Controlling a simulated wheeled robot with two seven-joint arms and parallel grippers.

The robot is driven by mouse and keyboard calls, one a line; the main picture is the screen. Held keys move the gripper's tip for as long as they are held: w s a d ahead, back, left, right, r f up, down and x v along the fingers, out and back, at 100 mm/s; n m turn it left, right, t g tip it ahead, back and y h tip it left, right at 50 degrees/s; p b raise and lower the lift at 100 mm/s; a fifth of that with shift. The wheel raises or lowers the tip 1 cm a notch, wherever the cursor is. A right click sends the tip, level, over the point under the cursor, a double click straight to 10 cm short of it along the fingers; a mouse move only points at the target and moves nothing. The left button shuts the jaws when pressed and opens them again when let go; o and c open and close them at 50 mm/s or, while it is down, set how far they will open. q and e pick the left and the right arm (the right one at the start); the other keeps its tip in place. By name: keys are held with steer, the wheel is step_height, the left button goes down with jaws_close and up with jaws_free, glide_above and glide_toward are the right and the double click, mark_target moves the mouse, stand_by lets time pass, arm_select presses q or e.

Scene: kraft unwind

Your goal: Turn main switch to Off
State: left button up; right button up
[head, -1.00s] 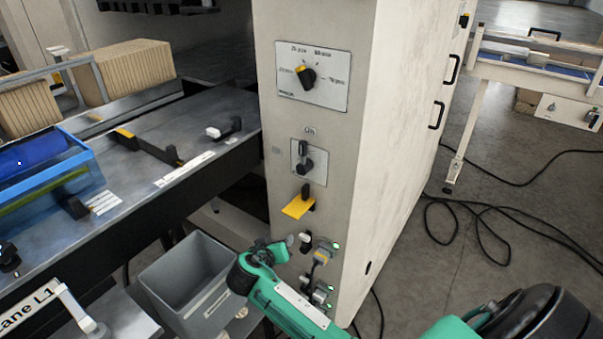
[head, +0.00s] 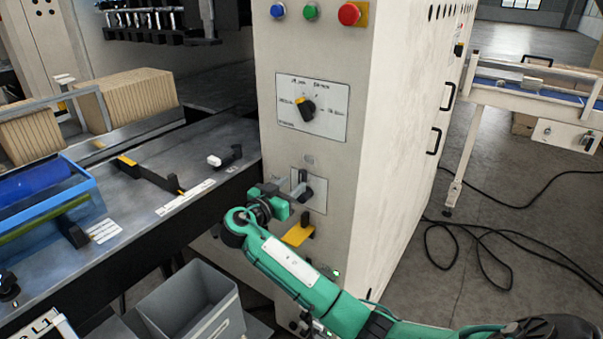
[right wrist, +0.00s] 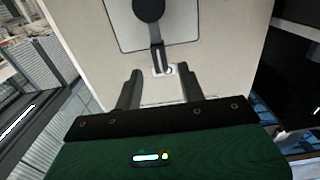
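The main switch (head: 304,187) is a black rotary handle on a small grey plate, low on the cabinet front. Its handle points up. In the right wrist view, which is upside down, its round hub (right wrist: 148,8) is at the top edge and its handle (right wrist: 157,57) points down the picture. My right gripper (head: 285,190) is just left of the switch in the head view. In the right wrist view its two fingers (right wrist: 160,90) are spread apart, one on each side of the handle's tip, with a gap on both sides. My left gripper is not in view.
Above is a selector dial (head: 307,108), with blue, green and red (head: 349,13) buttons higher up. A yellow tab (head: 298,234) sticks out just below the switch. A conveyor table (head: 220,140) lies left, with a grey bin (head: 190,305) below it.

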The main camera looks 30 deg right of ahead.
mark_target(301, 178)
steer(key=p+x, duration=0.1)
steer(key=x, duration=0.3)
steer(key=shift+w+d, duration=0.1)
steer(key=shift+d, duration=0.15)
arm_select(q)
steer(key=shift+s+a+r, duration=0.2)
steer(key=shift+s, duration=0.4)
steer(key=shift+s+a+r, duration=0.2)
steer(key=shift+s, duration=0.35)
arm_select(e)
steer(key=shift+w+d, duration=0.25)
steer(key=shift+d, duration=0.3)
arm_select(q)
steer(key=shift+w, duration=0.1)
arm_select(e)
jaws_close()
